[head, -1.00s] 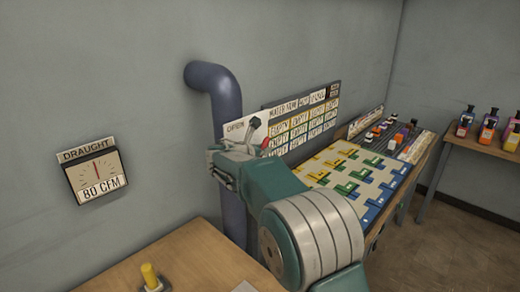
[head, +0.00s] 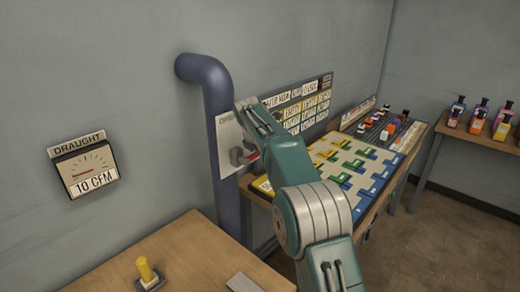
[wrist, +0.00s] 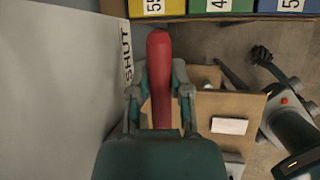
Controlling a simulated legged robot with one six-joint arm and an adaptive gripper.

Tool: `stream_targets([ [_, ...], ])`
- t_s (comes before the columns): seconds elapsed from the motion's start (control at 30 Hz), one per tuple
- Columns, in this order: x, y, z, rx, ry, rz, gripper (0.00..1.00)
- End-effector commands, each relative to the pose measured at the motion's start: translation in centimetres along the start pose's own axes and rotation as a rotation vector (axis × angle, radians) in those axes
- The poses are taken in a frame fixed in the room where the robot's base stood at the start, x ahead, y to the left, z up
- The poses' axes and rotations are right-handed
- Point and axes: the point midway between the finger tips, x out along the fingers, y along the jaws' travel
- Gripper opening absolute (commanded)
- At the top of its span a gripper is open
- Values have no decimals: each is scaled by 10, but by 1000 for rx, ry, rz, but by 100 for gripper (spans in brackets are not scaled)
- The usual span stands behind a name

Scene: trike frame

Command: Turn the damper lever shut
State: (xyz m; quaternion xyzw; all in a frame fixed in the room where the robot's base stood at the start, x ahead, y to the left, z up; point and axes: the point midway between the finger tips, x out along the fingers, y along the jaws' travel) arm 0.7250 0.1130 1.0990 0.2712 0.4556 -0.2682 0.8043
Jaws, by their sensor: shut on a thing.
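The damper lever's red handle shows in the wrist view (wrist: 160,50), between my gripper's two fingers (wrist: 160,78), beside a plate label reading SHUT (wrist: 127,55). In the head view my gripper (head: 243,155) is at the lever on the pale damper plate (head: 227,136), with a small red part of the lever (head: 254,157) showing to its right. My gripper is shut on the lever. My wrist is above it and hides part of the plate. The draught gauge (head: 85,170) reads 10 CFM, its needle towards the left. The lever's pivot cannot be made out.
A blue-grey duct pipe (head: 218,100) runs down the wall beside the plate. A wooden table (head: 185,255) with a yellow-knobbed fixture (head: 146,270) is in front. A board of coloured pieces (head: 355,165) stands to the right, with bottles (head: 480,115) beyond.

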Motion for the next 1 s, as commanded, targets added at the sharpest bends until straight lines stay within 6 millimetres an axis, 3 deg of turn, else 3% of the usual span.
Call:
stream_targets([
  [0.77, 7, 0, -1, 21, 95, 1, 0],
  [0.8, 7, 0, -1, 21, 95, 0, 38],
  [0.87, 7, 0, -2, 21, 96, -1, 61],
  [1.0, 6, 0, -2, 21, 97, -2, 61],
])
